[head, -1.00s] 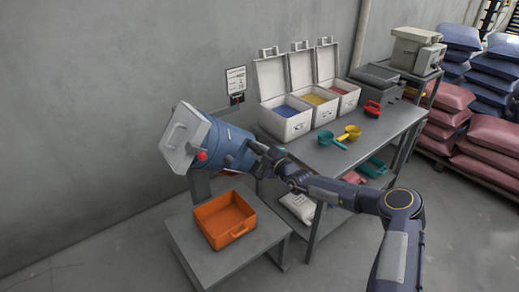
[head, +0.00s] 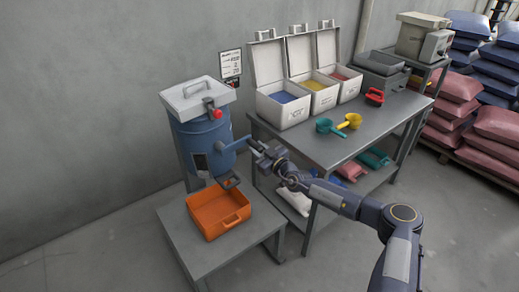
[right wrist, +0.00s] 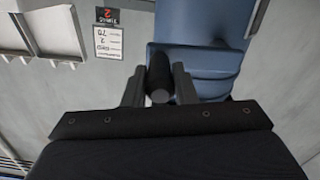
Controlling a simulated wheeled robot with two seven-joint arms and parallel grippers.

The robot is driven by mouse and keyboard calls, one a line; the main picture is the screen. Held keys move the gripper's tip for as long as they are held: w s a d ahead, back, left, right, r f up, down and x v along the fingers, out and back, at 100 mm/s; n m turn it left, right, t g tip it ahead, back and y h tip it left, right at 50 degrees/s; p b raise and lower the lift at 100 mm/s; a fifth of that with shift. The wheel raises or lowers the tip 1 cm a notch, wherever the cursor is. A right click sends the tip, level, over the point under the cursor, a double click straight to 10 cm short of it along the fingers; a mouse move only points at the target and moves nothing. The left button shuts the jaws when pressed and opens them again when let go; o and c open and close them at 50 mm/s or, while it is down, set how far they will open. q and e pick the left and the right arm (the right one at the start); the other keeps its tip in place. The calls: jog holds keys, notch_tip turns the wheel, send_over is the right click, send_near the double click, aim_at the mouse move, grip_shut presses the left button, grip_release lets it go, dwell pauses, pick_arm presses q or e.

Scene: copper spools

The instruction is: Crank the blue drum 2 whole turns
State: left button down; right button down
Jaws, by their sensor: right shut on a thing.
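The blue drum (head: 205,145) stands upright beside the grey wall, its pale grey lid (head: 197,96) on top and a red knob (head: 209,104) near the lid's front edge. My right gripper (head: 262,150) is at the drum's right side. In the right wrist view the gripper (right wrist: 160,88) is shut on the black crank handle (right wrist: 160,72), with the blue drum (right wrist: 205,25) just beyond it. My left gripper is not in view.
An orange tray (head: 218,214) sits on a low grey stand (head: 182,230) below the drum. A grey table (head: 330,148) to the right carries open white bins (head: 283,110), scoops (head: 331,126) and a red item (head: 374,96). A wall sign (head: 230,65) hangs behind the drum.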

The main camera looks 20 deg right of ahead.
jog(key=shift+f+m, duration=0.35)
jog(key=shift+m, duration=0.05)
jog(key=c, duration=1.2)
grip_release()
jog(key=shift+o, duration=0.2)
jog(key=v, duration=0.7)
jog(key=shift+s+d+b, duration=0.2)
jog(key=shift+s+b, duration=0.15)
jog(key=shift+s, duration=0.05)
